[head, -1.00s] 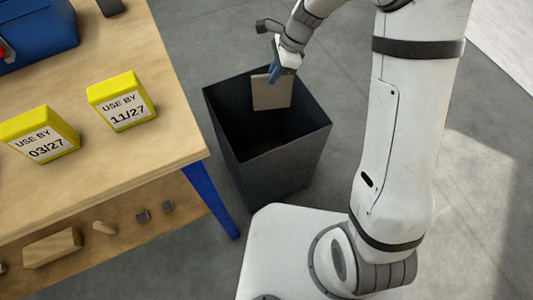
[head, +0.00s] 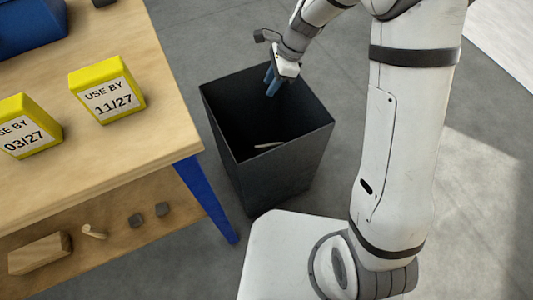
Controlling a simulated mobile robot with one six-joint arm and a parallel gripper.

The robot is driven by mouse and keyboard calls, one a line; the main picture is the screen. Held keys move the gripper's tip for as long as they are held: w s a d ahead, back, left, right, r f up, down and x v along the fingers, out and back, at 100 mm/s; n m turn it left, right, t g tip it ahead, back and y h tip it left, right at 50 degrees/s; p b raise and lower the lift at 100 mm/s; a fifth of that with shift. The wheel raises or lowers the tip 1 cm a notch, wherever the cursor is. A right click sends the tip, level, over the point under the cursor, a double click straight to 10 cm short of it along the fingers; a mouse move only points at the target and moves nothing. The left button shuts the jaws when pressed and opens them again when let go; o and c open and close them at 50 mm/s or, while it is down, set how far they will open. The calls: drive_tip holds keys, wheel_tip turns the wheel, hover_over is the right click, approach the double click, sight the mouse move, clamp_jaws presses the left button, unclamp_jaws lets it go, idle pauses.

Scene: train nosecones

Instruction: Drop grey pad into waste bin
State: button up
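The waste bin (head: 282,178) is a dark, open-topped square bin on the floor beside the table. The pad (head: 268,145) is inside the bin, away from my gripper. Only a thin pale edge of it shows. My gripper (head: 271,88) is over the far part of the bin's opening with its blue fingers pointing down. Nothing shows between the fingers. The two fingers look slightly apart, and the pad is free of them.
A wooden table (head: 150,145) with a blue leg (head: 205,198) stands at the left. Two yellow boxes, labelled 11/27 (head: 107,92) and 03/27 (head: 25,128), stand on it. A lower shelf holds a wooden block (head: 40,254) and small parts. Grey floor is clear behind the bin.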

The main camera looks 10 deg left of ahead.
drive_tip(key=shift+o, duration=0.3)
drive_tip(key=p+v, duration=0.2)
drive_tip(key=v, duration=0.5)
drive_tip(key=shift+r+p, duration=0.3)
drive_tip(key=shift+r, duration=0.1)
drive_tip(key=shift+w+d, duration=0.1)
drive_tip(key=s+d+r+n+t+h+p, duration=0.1)
drive_tip(key=s+d+r+n+p, duration=0.3)
drive_tip(key=s+d+r+p, duration=0.3)
drive_tip(key=s+d+r+n+t+h+p, duration=0.1)
drive_tip(key=s+d+r+n+p, duration=0.4)
drive_tip(key=r, duration=0.8)
drive_tip(key=s+d+r+n+t+h+p, duration=0.2)
drive_tip(key=s+d+r+n+p, duration=0.3)
drive_tip(key=s+d+r+p, duration=0.3)
wheel_tip(320, 180, up, 3)
drive_tip(key=shift+s+d+r+p, duration=0.15)
drive_tip(key=shift+s+d+p, duration=0.15)
drive_tip(key=shift+d+p, duration=0.45)
